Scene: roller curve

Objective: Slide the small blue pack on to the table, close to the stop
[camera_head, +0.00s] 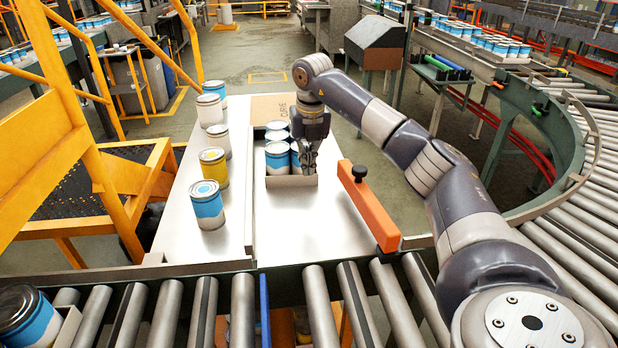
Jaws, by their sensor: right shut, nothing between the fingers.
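The small blue pack is a low cardboard tray (290,182) holding several blue-and-white cans (278,158). It lies on the metal table (315,228), right of a thin raised strip. My right gripper (307,170) is shut and empty. It points down at the right side of the pack and covers part of it; I cannot tell whether it touches. An orange bar (368,208) with a black knob, possibly the stop, lies along the table's right edge, apart from the pack. My left gripper is out of view.
Single cans, one yellow (213,167) and others blue or white, stand left of the strip. A brown carton (272,107) is behind the pack. Rollers (242,305) run along the front, with another tray of cans (28,318) at far left. The table before the pack is clear.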

